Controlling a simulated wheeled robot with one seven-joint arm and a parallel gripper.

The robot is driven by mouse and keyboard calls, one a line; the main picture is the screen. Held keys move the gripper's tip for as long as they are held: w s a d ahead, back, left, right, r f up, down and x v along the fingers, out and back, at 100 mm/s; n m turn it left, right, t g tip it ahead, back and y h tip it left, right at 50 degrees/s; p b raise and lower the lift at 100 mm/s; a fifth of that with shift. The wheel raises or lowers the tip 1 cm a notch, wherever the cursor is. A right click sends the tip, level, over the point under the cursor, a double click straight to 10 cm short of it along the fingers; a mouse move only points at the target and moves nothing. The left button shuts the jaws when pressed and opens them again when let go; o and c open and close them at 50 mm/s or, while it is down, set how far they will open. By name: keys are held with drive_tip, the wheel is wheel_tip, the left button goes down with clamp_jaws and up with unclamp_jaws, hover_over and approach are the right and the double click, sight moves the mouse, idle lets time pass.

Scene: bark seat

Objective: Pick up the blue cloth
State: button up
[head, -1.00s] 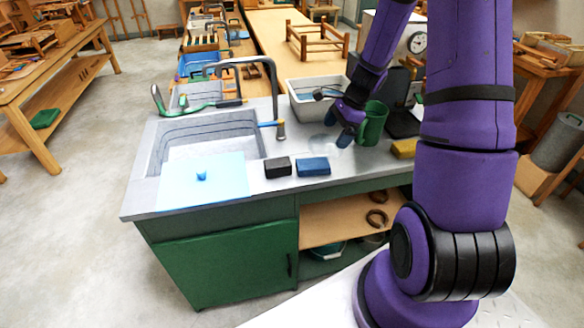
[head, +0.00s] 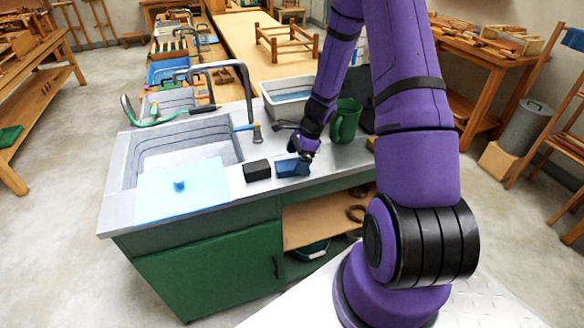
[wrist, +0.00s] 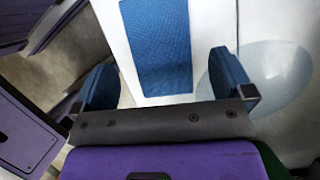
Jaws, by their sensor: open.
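The blue cloth (head: 290,168) is a small folded block lying flat on the counter, to the right of a black block. In the wrist view the cloth (wrist: 157,50) is a textured blue rectangle, ahead of and roughly between the two blue fingers. My gripper (wrist: 168,82) is open and empty, its fingers spread wider than the cloth. In the head view my gripper (head: 299,161) is close over the cloth and hides part of it. I cannot tell whether the fingers touch the cloth.
The black block (head: 257,170) lies close left of the cloth. A green mug (head: 344,122) stands behind and to the right, near a grey basin (head: 290,93). The sink (head: 184,152) is at left, with a pale blue sheet (head: 183,192) over its front. The counter's front edge is near.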

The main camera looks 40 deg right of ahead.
drive_tip(key=shift+x, duration=1.3)
drive_tip(key=c, duration=1)
